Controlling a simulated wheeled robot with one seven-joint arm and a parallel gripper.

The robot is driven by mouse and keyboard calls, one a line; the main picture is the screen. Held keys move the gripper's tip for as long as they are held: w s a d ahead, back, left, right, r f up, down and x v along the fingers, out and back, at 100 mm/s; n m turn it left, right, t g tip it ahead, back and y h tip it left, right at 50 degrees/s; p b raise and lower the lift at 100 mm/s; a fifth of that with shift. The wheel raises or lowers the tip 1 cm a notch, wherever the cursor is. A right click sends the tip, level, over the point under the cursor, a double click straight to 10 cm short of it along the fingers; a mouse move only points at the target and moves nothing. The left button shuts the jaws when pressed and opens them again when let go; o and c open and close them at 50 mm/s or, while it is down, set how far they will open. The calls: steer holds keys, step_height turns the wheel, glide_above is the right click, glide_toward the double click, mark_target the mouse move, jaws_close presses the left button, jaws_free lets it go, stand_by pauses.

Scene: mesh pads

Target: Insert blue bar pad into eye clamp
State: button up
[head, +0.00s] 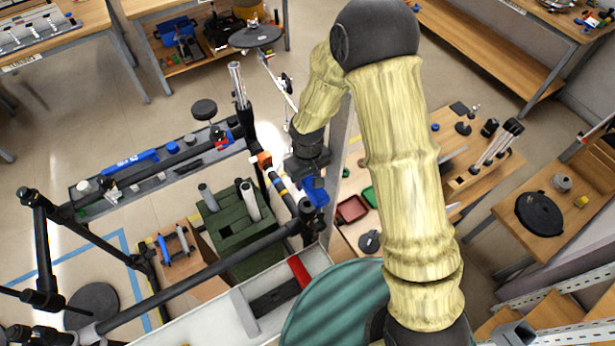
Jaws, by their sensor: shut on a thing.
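The fingers are mostly hidden. An orange clamp-like fitting (264,160) sits on that bar, up and left of the pad. I cannot make out which fitting is the eye clamp. A long blue bar (130,162) lies on the grey tray at left.
The grey tray (150,187) holds several small parts. A green slotted block (240,228) with upright tubes stands below the frame. Black frame tubes (200,285) cross the lower left. Red (352,209) and green bins stand right of the gripper.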

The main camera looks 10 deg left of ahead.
mark_target(307, 199)
steer(key=shift+f+b, duration=4.45)
steer(key=shift+f, duration=1.15)
steer(key=o, duration=1.3)
steer(key=shift+r, duration=0.1)
step_height(307, 199, up, 17)
steer(key=b, duration=0.3)
steer(key=shift+r, duration=0.1)
